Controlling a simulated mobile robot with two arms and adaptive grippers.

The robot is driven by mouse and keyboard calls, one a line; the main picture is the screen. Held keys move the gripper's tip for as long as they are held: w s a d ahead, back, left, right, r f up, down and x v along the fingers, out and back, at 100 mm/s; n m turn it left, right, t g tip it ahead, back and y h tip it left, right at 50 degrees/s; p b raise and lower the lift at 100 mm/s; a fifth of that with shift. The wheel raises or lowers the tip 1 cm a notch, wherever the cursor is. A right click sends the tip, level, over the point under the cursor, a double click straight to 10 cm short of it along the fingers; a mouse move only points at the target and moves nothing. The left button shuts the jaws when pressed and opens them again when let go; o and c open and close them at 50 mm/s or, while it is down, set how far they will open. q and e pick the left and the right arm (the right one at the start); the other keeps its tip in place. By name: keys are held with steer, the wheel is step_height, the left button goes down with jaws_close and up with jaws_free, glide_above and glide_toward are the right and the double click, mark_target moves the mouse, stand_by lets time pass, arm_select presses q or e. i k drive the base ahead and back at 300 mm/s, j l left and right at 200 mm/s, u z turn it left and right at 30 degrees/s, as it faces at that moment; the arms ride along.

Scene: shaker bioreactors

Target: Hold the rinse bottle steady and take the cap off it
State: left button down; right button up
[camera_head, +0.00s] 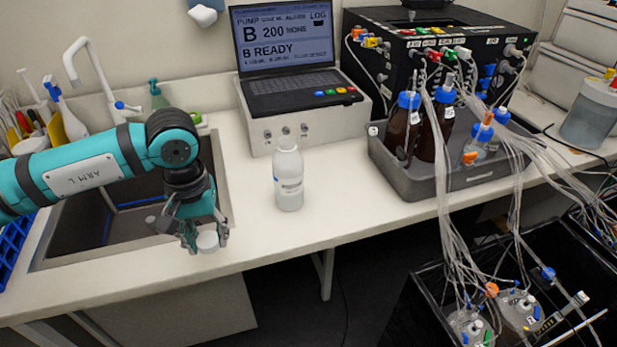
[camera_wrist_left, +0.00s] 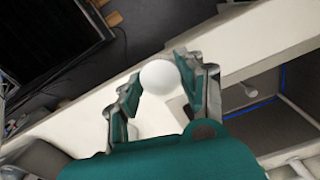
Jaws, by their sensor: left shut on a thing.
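The rinse bottle (camera_head: 289,180) is a white, translucent bottle with a label. It stands upright on the white bench, left of the grey tray, and its top shows a narrow neck with no separate cap that I can make out. My left gripper (camera_head: 207,240) is shut on a round white cap (camera_head: 208,241), held over the bench's front edge by the sink, to the left of the bottle and apart from it. In the left wrist view the cap (camera_wrist_left: 160,76) sits between the two fingertips. My right gripper is not in view.
A sink (camera_head: 140,215) lies behind and left of my left gripper. A laptop (camera_head: 290,60) on a white box stands behind the bottle. A grey tray (camera_head: 420,187) with brown bottles and tubing is at the right. The bench between sink and tray is mostly clear.

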mark_target(287, 162)
steer(key=i+j, duration=0.25)
steer(key=i, duration=0.2)
steer(key=i+j, duration=0.3)
steer(key=i, duration=0.15)
steer(key=z, duration=0.05)
